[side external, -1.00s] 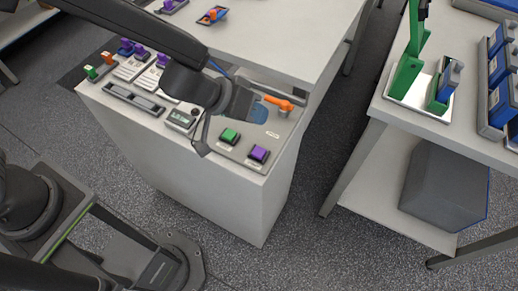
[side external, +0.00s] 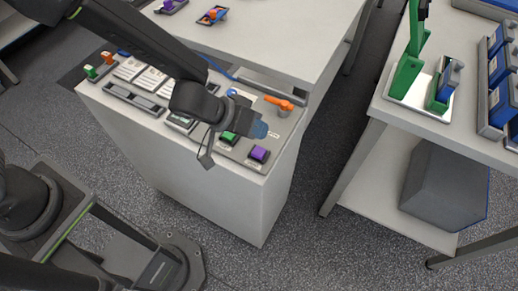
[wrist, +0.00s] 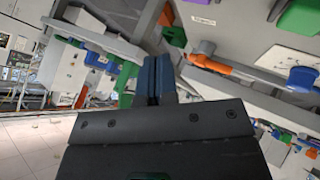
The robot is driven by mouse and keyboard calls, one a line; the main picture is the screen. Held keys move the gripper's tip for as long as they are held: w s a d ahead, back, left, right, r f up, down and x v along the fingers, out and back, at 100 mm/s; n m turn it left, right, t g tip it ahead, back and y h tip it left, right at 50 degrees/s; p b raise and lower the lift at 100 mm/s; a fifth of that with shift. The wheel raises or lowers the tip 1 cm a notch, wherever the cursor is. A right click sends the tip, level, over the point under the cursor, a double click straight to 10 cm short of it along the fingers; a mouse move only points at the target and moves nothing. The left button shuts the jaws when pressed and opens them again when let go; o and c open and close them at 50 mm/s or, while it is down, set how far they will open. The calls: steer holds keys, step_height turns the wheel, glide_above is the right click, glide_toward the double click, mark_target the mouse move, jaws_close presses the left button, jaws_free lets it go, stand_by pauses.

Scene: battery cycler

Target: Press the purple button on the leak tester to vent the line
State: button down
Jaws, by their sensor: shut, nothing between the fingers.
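The purple button (side external: 259,153) sits near the front right corner of the leak tester's grey top panel (side external: 284,126) in the side external view. The green button (side external: 228,136) is to its left and partly hidden by my gripper. My gripper (side external: 260,129) is shut and empty, its blue fingertips above the panel, just behind the purple button in the picture and apart from it. In the wrist view the blue fingers (wrist: 155,79) are together with nothing between them.
An orange lever (side external: 279,103) stands on the panel behind my gripper. A small display unit (side external: 180,122) is partly hidden by my arm. A side table with a green press (side external: 408,72) stands to the right across a floor gap.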

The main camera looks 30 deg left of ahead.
mark_target(258, 150)
steer(key=shift+f, duration=2.05)
stand_by(0.5)
steer(key=shift+f, duration=0.4)
steer(key=shift+f, duration=0.5)
stand_by(0.8)
steer(key=shift+r, duration=0.9)
steer(key=shift+r, duration=2.55)
